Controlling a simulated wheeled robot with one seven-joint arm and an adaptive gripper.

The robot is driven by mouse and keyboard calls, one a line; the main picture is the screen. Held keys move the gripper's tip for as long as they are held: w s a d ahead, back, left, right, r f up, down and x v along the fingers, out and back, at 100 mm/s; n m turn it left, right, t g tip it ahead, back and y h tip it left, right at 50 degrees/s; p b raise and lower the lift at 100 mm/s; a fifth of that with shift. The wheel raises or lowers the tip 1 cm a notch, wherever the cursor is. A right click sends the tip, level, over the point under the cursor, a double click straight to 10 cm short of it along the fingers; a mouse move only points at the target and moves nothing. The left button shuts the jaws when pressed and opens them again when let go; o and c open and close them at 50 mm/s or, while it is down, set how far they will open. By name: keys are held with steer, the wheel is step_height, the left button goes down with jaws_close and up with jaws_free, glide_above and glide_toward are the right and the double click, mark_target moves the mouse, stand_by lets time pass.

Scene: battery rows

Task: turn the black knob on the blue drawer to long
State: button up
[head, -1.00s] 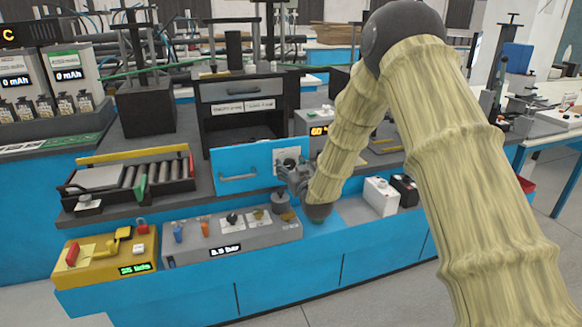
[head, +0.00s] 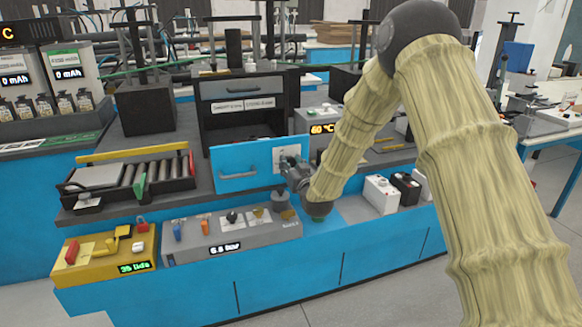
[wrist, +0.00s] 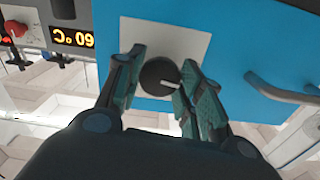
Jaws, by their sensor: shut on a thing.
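The blue drawer (head: 228,178) is in the middle of the head view, its front facing me, with a grey bar handle (head: 238,175) at its left. The black knob (wrist: 158,77) sits on a pale plate (wrist: 190,42) on the drawer front in the wrist view. A white pointer line on the knob runs toward the right finger. My gripper (wrist: 157,84) is shut on the knob, with one finger on either side of it. In the head view my gripper (head: 288,172) hides most of the knob. I cannot read any label on the plate.
A grey box (head: 285,234) with small knobs and a display stands below the drawer. A yellow box (head: 70,268) is to its left. A unit with an orange display (head: 322,129) is behind my wrist. White and black boxes (head: 382,195) stand at the right.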

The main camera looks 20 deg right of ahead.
steer(key=m+b, duration=0.2)
steer(key=m, duration=0.3)
steer(key=shift+f, duration=0.1)
steer(key=shift+m+b, duration=1.45)
steer(key=shift+m, duration=1.25)
steer(key=o, duration=1)
steer(key=shift+o, duration=0.2)
steer(key=s, duration=1.2)
steer(key=shift+d, duration=0.2)
